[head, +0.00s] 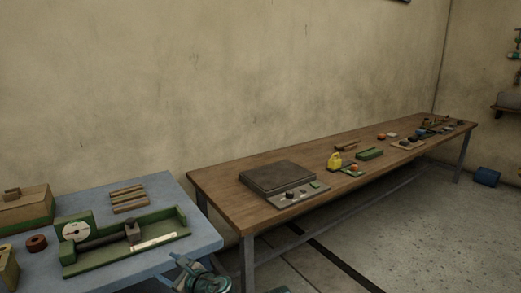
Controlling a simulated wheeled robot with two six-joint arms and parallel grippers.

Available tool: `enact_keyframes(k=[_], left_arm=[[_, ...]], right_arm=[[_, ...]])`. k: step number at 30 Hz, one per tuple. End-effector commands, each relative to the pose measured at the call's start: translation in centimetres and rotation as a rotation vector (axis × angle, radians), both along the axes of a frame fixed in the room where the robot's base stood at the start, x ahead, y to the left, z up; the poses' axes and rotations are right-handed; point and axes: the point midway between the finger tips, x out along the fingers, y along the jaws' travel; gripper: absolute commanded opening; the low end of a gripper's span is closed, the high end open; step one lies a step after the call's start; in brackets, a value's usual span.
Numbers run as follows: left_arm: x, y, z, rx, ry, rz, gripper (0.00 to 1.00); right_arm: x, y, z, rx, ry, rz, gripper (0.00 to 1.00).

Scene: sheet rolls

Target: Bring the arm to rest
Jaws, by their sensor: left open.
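My left gripper (184,264) shows at the bottom edge of the head view, in front of the blue table's (205,232) front right corner. It is small in the picture and partly cut off by the frame. It is open, and I see nothing held in it. Part of my own teal arm shows beside it. My right gripper is not in view.
The blue table holds a green fixture (130,245), a slatted wooden block (128,198), a brown ring (36,243) and a wooden box (25,208). A long wooden bench (230,202) carries a dark scale (277,177) and a yellow item (335,161). Open floor lies right.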

Motion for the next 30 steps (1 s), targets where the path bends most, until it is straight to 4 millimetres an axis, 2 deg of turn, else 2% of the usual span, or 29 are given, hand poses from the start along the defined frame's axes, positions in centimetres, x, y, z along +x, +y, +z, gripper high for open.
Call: enact_keyframes(k=[1, 8, 11, 15, 18, 21, 24, 30], left_arm=[[-0.4, -0.3, 0.6, -0.065, -0.020, 0.021, 0.71], [-2.9, -3.0, -0.3, -0.476, -0.137, 0.209, 0.71], [-5.0, -5.6, -0.4, -0.722, -0.190, 0.370, 0.71], [-8.8, -10.8, -0.4, -1.044, -0.231, 0.680, 0.71], [-11.4, -14.2, 0.1, -1.191, -0.233, 0.892, 0.71], [-13.4, -17.0, 0.7, -1.273, -0.222, 1.062, 0.71], [-14.7, -18.7, 1.1, -1.314, -0.212, 1.175, 0.71], [-15.6, -19.8, 1.1, -1.334, -0.205, 1.249, 0.71]], right_arm=[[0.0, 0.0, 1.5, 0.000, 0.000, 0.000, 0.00], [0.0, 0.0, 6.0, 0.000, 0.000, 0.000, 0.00], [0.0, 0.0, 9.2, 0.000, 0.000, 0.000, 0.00], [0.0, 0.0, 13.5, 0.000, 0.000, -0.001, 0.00], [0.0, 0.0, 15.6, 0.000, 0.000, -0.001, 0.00], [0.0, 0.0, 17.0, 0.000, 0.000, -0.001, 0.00], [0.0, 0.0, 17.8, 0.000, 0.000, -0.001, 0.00], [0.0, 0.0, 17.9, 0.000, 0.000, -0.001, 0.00]])
